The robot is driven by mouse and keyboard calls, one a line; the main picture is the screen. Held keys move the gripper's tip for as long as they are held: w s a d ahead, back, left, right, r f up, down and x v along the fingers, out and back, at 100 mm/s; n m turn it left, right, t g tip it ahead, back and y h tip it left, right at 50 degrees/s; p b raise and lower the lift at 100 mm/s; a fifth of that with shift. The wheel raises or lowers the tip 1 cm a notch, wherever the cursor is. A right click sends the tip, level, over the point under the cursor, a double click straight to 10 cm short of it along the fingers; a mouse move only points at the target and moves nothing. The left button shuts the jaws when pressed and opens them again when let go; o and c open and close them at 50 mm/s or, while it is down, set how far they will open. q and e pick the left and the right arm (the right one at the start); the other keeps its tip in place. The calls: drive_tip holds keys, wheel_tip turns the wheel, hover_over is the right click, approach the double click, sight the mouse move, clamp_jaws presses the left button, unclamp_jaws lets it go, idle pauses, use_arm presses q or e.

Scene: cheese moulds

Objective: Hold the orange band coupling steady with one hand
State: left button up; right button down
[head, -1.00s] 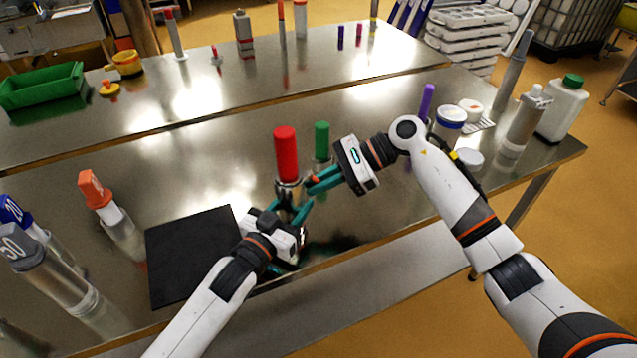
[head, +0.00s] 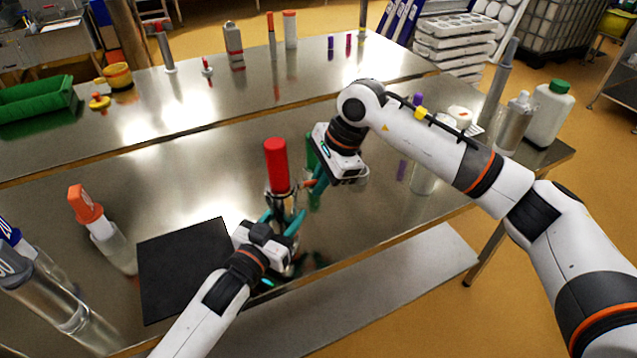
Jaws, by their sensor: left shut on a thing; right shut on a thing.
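An upright piece with a tall red cylinder (head: 277,165) on a shiny metal lower part (head: 283,203) stands near the middle of the front table. My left gripper (head: 283,218) has its teal fingers closed around the metal lower part. My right gripper (head: 306,187) is beside it on the right, shut on a small orange-red part (head: 311,183) at the side of the metal part. The fingers hide most of this contact. No orange band shows clearly, so I cannot tell which part is the coupling.
A green cylinder (head: 311,150) stands just behind my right gripper, partly hidden. A black mat (head: 180,265) lies left of my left gripper. An orange-capped bottle (head: 87,204) stands farther left. A white green-capped bottle (head: 549,112) stands at the right end.

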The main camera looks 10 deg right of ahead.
drive_tip(key=shift+r+h, duration=0.15)
drive_tip(key=shift+h, duration=0.15)
idle(0.4)
drive_tip(key=c, duration=1.5)
unclamp_jaws()
drive_tip(key=v, duration=1.2)
drive_tip(key=shift+s, duration=0.15)
use_arm(q)
drive_tip(key=o, duration=1.4)
drive_tip(key=shift+c, duration=0.2)
